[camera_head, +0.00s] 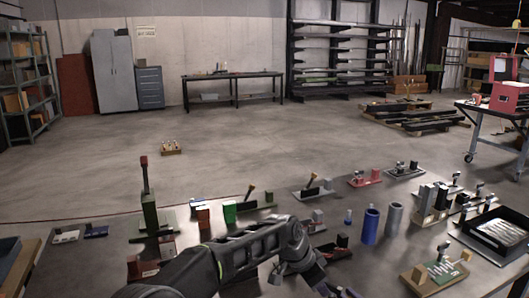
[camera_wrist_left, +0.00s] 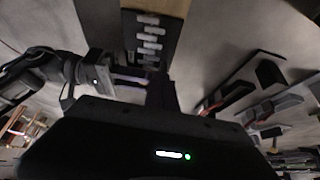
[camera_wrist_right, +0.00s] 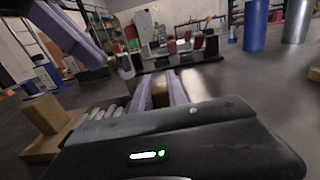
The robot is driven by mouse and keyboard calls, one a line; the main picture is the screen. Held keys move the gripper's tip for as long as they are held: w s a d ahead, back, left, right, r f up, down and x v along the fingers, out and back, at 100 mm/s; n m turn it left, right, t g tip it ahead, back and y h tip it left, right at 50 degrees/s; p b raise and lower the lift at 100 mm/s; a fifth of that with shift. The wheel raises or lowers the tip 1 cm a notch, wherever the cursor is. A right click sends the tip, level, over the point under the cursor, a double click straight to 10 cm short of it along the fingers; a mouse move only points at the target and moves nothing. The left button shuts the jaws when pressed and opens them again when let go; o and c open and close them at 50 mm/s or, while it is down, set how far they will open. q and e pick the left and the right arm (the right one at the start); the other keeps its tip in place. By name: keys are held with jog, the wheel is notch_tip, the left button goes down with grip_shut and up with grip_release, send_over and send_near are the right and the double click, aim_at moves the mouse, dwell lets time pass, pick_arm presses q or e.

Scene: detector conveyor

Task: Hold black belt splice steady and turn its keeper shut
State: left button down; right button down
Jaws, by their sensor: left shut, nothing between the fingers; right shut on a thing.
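In the left wrist view a dark plate with a row of silver bars, the black belt splice (camera_wrist_left: 140,42), lies just beyond my left gripper (camera_wrist_left: 160,92). The left gripper is shut with nothing between its fingers. My right gripper (camera_wrist_left: 140,82) reaches in from the left, close to the near end of the plate. In the right wrist view the right gripper (camera_wrist_right: 163,92) is shut on a small tan block (camera_wrist_right: 161,86), with silver bars (camera_wrist_right: 112,111) beside it. The left gripper's pale fingers (camera_wrist_right: 70,32) show above left. Whether the block is the keeper, I cannot tell.
In the head view, blue (camera_head: 370,226) and grey (camera_head: 393,218) cylinders stand right of my arm. A tan board with silver bars (camera_head: 416,281) and a black tray (camera_head: 466,240) lie farther right. Several small fixtures crowd the table. Open floor lies beyond it.

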pick_arm(q)
jog(key=shift+w+a, duration=0.25)
jog(key=shift+w, duration=0.4)
jog(key=shift+a, duration=0.1)
dwell(0.4)
jog(key=shift+a, duration=0.3)
jog(key=shift+r, duration=0.1)
notch_tip(320, 180, up, 6)
jog(key=shift+f, duration=0.1)
dwell(0.6)
jog(key=shift+s, duration=0.15)
